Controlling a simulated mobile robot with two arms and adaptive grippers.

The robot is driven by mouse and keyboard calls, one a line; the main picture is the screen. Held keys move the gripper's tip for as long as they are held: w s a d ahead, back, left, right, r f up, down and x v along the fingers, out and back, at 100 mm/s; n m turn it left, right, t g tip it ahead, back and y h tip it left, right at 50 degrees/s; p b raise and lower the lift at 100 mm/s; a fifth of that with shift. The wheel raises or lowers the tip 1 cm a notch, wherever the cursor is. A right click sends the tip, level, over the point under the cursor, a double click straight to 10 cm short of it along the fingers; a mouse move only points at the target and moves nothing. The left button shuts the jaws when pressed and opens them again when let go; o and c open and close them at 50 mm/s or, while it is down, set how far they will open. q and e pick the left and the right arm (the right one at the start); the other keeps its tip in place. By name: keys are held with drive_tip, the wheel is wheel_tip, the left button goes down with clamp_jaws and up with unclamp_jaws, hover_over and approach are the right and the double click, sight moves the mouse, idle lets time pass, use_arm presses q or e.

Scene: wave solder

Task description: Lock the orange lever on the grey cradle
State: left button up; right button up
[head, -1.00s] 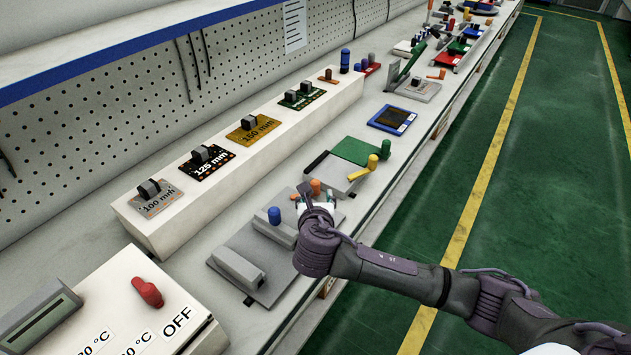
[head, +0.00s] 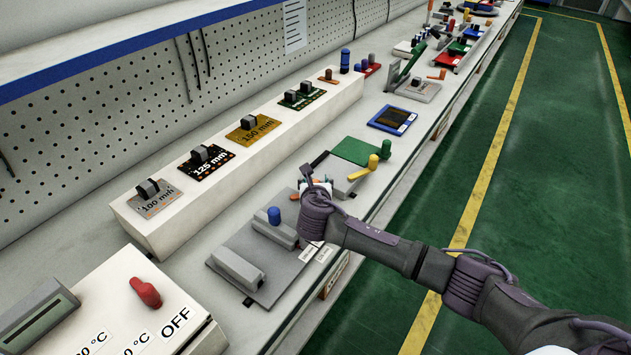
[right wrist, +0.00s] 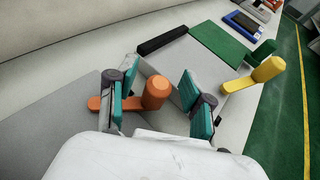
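The orange lever (right wrist: 156,92) has an upright round knob and a flat arm running left in the right wrist view. In the head view only a bit of orange (head: 294,197) shows beside my gripper. Its knob stands between the fingers of my right gripper (right wrist: 158,84), which is open with gaps on both sides. My right gripper (head: 315,186) hides most of the lever in the head view. I cannot tell exactly where the lever is mounted. My left gripper is not in view.
A yellow lever (right wrist: 265,70) and green board (right wrist: 218,42) stand close on the right. A grey fixture with a blue knob (head: 274,215) is nearer. A long white block (head: 170,235) with labelled boards runs along the back. The bench edge drops to the floor.

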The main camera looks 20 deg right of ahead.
clamp_jaws()
drive_tip(key=shift+s+a+r+m+g+h+p, duration=0.15)
drive_tip(key=shift+s+m+g+h+p, duration=0.1)
drive_tip(key=shift+m+h+p, duration=0.3)
drive_tip(key=shift+s+a+r+m+g+h+p, duration=0.1)
drive_tip(key=shift+s+m+g+h+p, duration=0.2)
drive_tip(key=shift+p, duration=0.35)
drive_tip(key=shift+s+d+f+m+h, duration=0.1)
drive_tip(key=shift+s+f+m+h, duration=0.15)
drive_tip(key=shift+m+h, duration=0.45)
drive_tip(key=shift+o, duration=0.3)
unclamp_jaws()
